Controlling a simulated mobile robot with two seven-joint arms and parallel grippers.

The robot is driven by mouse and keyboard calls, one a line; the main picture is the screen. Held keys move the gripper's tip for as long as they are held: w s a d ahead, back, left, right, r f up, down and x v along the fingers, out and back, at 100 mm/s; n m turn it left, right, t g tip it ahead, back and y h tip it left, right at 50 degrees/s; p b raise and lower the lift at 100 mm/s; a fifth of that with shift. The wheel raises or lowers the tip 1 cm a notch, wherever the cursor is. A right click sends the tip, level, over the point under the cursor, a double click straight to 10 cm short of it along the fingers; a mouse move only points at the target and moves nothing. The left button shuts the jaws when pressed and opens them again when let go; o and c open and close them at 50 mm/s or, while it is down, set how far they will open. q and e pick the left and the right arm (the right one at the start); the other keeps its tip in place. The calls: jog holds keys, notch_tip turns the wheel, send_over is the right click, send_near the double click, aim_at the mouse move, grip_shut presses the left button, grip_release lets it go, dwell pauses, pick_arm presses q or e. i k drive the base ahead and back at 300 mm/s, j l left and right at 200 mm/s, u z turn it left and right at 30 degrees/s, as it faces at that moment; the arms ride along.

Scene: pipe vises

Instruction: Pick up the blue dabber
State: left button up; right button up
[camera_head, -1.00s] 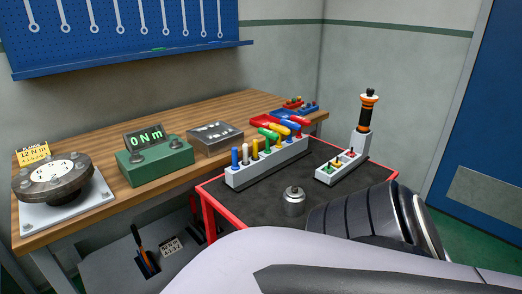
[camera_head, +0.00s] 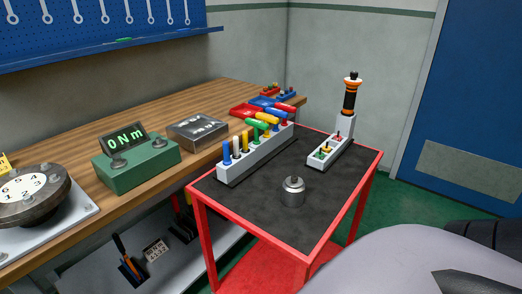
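A grey-white rack (camera_head: 257,158) stands on the black top of a red-framed cart, holding several coloured pieces in a row. A blue upright piece (camera_head: 227,149) stands at its near left end, beside a white one (camera_head: 237,143) and a yellow one (camera_head: 247,138). Farther along are tilted handles in green, yellow, blue (camera_head: 275,113) and red (camera_head: 286,108). I cannot tell which blue piece is the dabber. Neither gripper shows; only part of my arm fills the lower right corner, apart from the rack.
A metal canister (camera_head: 292,192) stands on the bare front of the cart top (camera_head: 255,206). A smaller rack (camera_head: 331,152) with an orange-black tool (camera_head: 350,97) is at the back right. The wooden bench left of the cart holds a green torque display (camera_head: 135,167) and a grey box (camera_head: 197,134).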

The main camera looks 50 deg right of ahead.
aim_at(227, 161)
jog(key=i+j+z, duration=0.1)
jog(key=z, duration=0.3)
jog(key=i+j+z, duration=0.1)
jog(key=z, duration=0.35)
jog(key=i+j+z, duration=0.1)
jog(key=z, duration=0.3)
jog(key=j+z, duration=0.4)
jog(key=i+j+z, duration=0.1)
jog(key=z, duration=0.3)
